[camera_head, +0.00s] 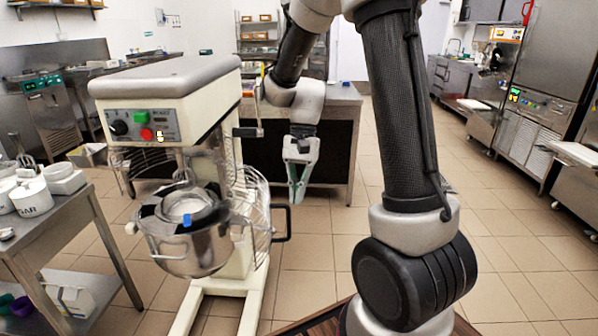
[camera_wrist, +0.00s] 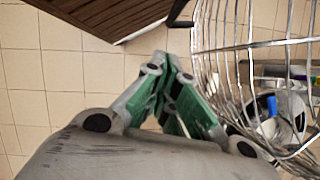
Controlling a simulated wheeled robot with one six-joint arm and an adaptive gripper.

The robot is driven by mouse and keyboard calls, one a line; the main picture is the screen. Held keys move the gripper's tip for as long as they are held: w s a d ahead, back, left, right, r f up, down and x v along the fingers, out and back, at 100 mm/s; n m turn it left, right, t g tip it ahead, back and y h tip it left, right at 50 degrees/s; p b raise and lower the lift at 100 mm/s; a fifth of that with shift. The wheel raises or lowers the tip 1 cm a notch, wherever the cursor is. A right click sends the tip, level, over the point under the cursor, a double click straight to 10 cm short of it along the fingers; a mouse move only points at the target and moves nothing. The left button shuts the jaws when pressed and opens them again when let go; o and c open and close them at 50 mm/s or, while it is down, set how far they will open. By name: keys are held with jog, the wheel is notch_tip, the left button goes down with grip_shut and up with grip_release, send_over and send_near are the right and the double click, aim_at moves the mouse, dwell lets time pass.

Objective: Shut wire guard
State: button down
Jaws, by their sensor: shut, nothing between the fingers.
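The planetary mixer (camera_head: 165,80) is cream with a grey top and stands at the left. Its steel bowl (camera_head: 185,250) sits below the head, with a blue spot at the rim. The wire guard (camera_head: 258,200) stands swung out at the right side of the bowl, its black handle (camera_head: 288,224) facing right. My gripper (camera_head: 297,197) is shut and empty, pointing down just right of the guard and above the handle in the picture. In the wrist view the shut green fingers (camera_wrist: 172,65) are left of the guard's bars (camera_wrist: 232,70); I cannot tell whether they touch.
A steel table (camera_head: 75,215) with white containers is at the left. A dark-fronted counter (camera_head: 330,150) stands behind my gripper. Freezer machines (camera_head: 535,110) line the right wall. The tiled floor (camera_head: 500,240) between is clear.

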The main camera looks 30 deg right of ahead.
jog(key=s+a, duration=0.2)
jog(key=s, duration=0.1)
jog(key=shift+a+r, duration=0.15)
jog(key=shift+a, duration=0.15)
